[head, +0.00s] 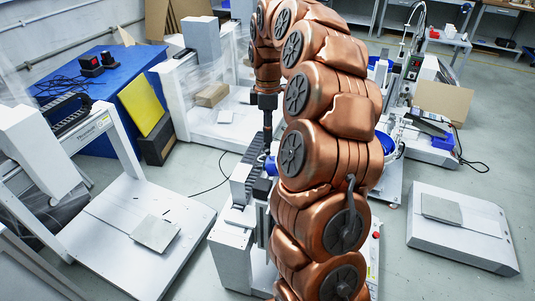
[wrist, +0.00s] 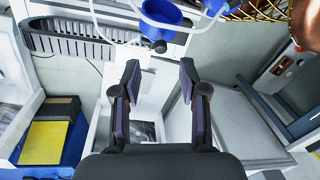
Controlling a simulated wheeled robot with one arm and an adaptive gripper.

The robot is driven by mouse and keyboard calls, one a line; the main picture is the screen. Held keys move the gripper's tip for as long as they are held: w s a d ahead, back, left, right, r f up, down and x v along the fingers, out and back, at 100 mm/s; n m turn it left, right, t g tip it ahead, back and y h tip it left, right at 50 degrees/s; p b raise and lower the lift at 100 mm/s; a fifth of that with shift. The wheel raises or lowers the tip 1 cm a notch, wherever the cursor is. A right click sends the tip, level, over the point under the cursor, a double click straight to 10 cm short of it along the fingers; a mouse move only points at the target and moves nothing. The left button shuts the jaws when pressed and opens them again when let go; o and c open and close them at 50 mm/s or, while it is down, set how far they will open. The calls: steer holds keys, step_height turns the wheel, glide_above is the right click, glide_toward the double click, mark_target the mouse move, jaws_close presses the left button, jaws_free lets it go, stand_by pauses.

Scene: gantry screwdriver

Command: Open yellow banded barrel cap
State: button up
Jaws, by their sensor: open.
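My gripper (wrist: 160,80) is open in the wrist view, with its two dark, purple-padded fingers apart and nothing between them. Beyond the fingers are a pale upright part of a machine and the floor. I cannot make out a yellow banded barrel or its cap in either view. A blue cup (wrist: 160,17) with white tubing around it is at the top of the wrist view, beyond the fingertips. In the head view my copper-coloured arm fills the middle and hides much of the machine behind it.
A white gantry machine (head: 232,240) stands beside my arm. A blue-covered table (head: 110,82) with a yellow panel (head: 141,101) is at the left. White machine bases stand at the left (head: 95,225) and right (head: 480,235). Grey floor (head: 400,265) is open at the lower right.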

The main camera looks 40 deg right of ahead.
mark_target(268, 150)
steer(key=f, duration=0.7)
steer(key=shift+s+a+f, duration=0.15)
steer(key=shift+s+a, duration=0.15)
steer(key=shift+s, duration=0.1)
jaws_close()
stand_by(0.3)
